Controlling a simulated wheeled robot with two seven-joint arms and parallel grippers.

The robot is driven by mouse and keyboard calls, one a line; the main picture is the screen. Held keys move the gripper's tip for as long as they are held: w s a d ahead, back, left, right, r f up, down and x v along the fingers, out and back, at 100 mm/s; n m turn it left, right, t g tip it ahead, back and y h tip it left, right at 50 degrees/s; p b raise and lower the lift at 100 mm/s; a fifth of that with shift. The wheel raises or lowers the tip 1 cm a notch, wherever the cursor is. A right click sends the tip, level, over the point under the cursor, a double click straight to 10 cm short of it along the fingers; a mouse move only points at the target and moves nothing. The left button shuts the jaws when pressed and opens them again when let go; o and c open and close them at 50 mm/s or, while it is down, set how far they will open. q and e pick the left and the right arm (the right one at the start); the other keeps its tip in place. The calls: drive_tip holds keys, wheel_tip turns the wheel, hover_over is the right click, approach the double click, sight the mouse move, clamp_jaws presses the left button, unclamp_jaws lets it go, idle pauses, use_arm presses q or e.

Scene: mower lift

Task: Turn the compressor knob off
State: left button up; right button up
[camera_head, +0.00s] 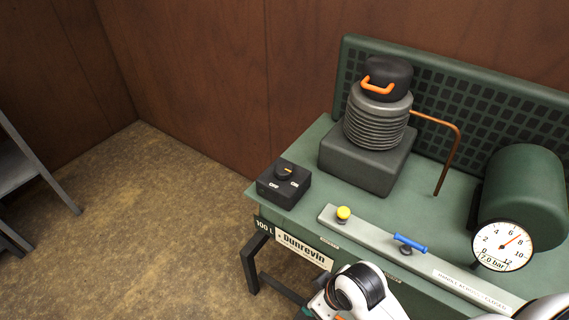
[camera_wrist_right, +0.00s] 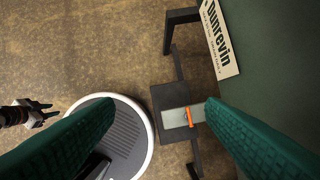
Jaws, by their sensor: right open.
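The compressor knob (camera_head: 284,171) is a black round dial with a yellow mark. It sits on top of a small black switch box (camera_head: 285,186) at the left end of the green compressor bench. Two small white labels flank the knob; their text is too small to read. A dark, pronged shape at the left edge of that view may be my left gripper (camera_wrist_right: 35,113).
A ribbed cylinder (camera_head: 376,122) with a black cap and orange handle stands behind the knob. A copper pipe (camera_head: 457,150) rises right.

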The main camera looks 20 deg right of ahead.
drive_tip(key=w+a+r+n+y, duration=0.2)
drive_tip(key=w+a+r+n, duration=0.1)
drive_tip(key=w+a+n, duration=0.4)
drive_tip(key=n+g+h, duration=0.3)
drive_tip(key=n+h, duration=0.1)
drive_tip(key=n, duration=1.6)
approach(284, 168)
wheel_tip(284, 168, down, 9)
drive_tip(key=shift+d+r+p, duration=0.15)
drive_tip(key=shift+p, duration=0.6)
use_arm(q)
drive_tip(key=shift+w+a+r, duration=0.25)
drive_tip(key=shift+w+r, duration=0.15)
drive_tip(key=shift+r, duration=0.35)
